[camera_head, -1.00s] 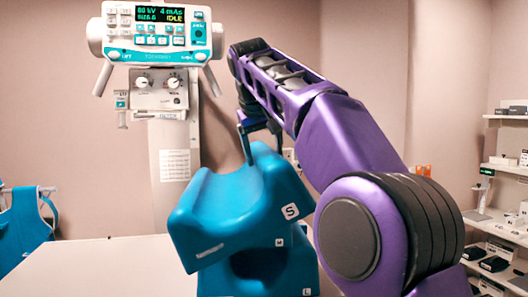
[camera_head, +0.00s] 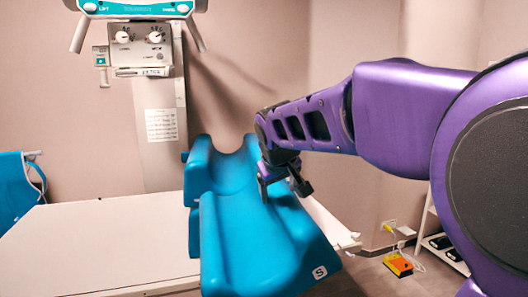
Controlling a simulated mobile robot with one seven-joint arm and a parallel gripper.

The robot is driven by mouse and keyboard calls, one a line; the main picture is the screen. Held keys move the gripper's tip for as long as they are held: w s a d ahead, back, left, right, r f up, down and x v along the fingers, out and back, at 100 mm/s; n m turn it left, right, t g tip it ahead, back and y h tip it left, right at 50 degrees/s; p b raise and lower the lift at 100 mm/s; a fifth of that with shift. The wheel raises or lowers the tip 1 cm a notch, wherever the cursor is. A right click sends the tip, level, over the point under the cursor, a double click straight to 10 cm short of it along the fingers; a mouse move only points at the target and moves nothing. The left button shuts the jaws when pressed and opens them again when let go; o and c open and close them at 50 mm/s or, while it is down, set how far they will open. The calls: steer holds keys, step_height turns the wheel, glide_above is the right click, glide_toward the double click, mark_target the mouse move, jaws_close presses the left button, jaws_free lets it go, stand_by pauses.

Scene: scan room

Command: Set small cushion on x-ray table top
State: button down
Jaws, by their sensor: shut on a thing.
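The small cushion (camera_head: 255,220) is a blue, trough-shaped block with a white S label at its lower right corner. It is tilted in the middle of the view. My gripper (camera_head: 282,187) is shut on the cushion's right side wall. The white x-ray table top (camera_head: 95,240) spreads across the lower left, behind and left of the cushion. The cushion overlaps the table's right part in the picture. I cannot tell whether it touches the table, and its underside is hidden.
The x-ray tube unit with its control panel (camera_head: 140,38) and column stands behind the table. A blue chair-like item (camera_head: 18,195) is at the far left. An orange-yellow pedal (camera_head: 398,265) lies on the floor at right, near shelving. The table's left part is bare.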

steer(key=s+d+f, duration=0.2)
steer(key=d+f, duration=0.1)
steer(key=f, duration=0.6)
steer(key=s+d+f, duration=0.2)
steer(key=d+f, duration=0.1)
steer(key=f, duration=0.6)
steer(key=s+d+f+n, duration=0.1)
steer(key=s+d+f, duration=0.1)
steer(key=f, duration=0.7)
steer(key=shift+s+d+y, duration=0.3)
steer(key=shift+s+d, duration=0.05)
steer(key=shift+d, duration=0.2)
steer(key=shift+a+r, duration=0.1)
steer(key=shift+a, duration=0.05)
